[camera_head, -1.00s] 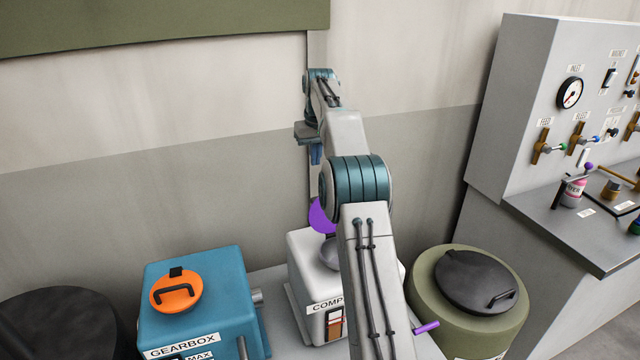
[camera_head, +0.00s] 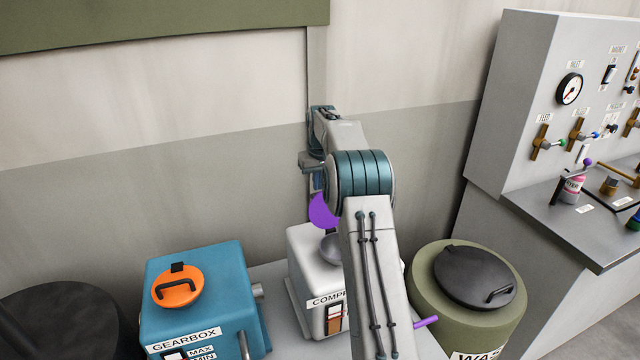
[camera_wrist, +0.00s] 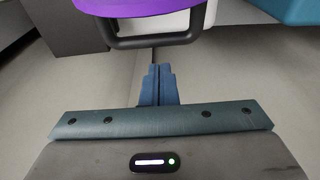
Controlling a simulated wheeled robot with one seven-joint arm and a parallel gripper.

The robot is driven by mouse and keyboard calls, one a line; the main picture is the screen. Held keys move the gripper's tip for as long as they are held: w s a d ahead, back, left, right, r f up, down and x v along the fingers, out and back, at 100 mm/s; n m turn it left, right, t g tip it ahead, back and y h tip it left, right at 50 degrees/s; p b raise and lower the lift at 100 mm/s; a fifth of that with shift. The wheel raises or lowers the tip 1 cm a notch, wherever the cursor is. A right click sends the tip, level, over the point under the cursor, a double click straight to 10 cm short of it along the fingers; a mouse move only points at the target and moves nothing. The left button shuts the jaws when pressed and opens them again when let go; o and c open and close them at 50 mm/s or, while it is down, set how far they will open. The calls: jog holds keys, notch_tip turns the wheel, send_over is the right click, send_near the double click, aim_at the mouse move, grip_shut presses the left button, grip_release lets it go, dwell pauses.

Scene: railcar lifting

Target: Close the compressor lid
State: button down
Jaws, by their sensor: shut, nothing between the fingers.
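The white compressor (camera_head: 305,262) stands between the blue gearbox and the green drum, partly hidden behind my arm. Its purple lid (camera_head: 322,211) is raised, standing open above the top of the housing; my arm hides part of it. In the wrist view the purple lid (camera_wrist: 150,5) is at the top edge, with its dark handle (camera_wrist: 155,42) just beyond my fingertips. My gripper (camera_wrist: 157,70) is shut and empty, apart from the handle as far as I can tell. In the head view my gripper (camera_head: 318,180) is behind the lid, on the wall side, mostly hidden.
The blue gearbox (camera_head: 205,305) with its orange lid (camera_head: 177,286) stands to the left. A green drum (camera_head: 430,300) with a dark lid stands to the right. A grey control panel (camera_head: 530,110) and bench are at far right. The wall is close behind my gripper.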

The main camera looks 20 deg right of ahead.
jog(key=shift+s+r, duration=0.1)
jog(key=shift+s, duration=0.8)
jog(key=shift+s, duration=0.1)
